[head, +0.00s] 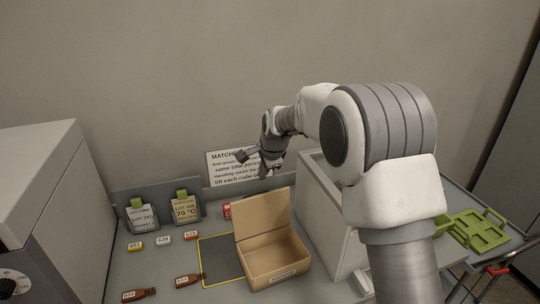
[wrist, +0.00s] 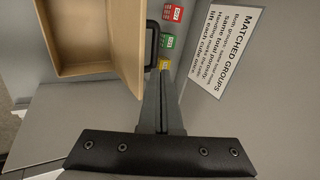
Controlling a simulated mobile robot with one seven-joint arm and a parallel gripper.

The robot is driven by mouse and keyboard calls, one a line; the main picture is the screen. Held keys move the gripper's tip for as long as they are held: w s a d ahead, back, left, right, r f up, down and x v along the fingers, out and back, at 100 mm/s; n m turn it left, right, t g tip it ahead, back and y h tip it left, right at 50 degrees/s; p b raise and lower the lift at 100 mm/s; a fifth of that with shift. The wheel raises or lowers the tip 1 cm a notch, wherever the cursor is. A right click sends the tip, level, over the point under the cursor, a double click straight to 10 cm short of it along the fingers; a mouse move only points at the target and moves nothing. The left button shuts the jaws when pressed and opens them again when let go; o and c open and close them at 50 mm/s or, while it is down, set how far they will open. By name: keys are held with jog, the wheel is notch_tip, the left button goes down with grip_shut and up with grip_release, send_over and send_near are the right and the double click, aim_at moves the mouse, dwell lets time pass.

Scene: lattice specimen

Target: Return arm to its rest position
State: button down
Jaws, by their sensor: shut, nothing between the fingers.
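My gripper (head: 266,171) is raised over the back of the bench in the head view, in front of the wall sign and above the open cardboard box (head: 277,265). In the wrist view its two fingers (wrist: 161,75) lie together, with nothing seen between them. The arm reaches in from the right and bends down at the wrist. The box also shows in the wrist view (wrist: 88,62), to the left of the fingers and apart from them.
A printed sign (head: 238,167) is on the back wall. Red (wrist: 173,13), green (wrist: 167,41) and yellow (wrist: 164,63) cubes lie near the box. Small bottles (head: 188,280) and tags lie left. A grey cabinet (head: 50,200) stands left, a green rack (head: 480,231) right.

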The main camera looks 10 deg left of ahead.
jog(key=s+d+r+n+h+b, duration=0.1)
jog(key=s+d+r+n, duration=0.5)
jog(key=s+d+r, duration=0.85)
jog(key=s+d+f+n, duration=0.1)
jog(key=s+d+n, duration=0.1)
jog(key=s, duration=0.5)
jog(key=s+d+f+n+h, duration=0.1)
jog(key=s+d+f, duration=0.1)
jog(key=s+d, duration=0.3)
jog(key=s+d+f+n+b, duration=0.1)
jog(key=s+d, duration=0.3)
jog(key=s, duration=0.7)
jog(key=shift+d+f+n+t+h, duration=0.25)
jog(key=shift+n+t+h, duration=0.15)
jog(key=shift+n, duration=0.4)
jog(key=shift+a, duration=0.25)
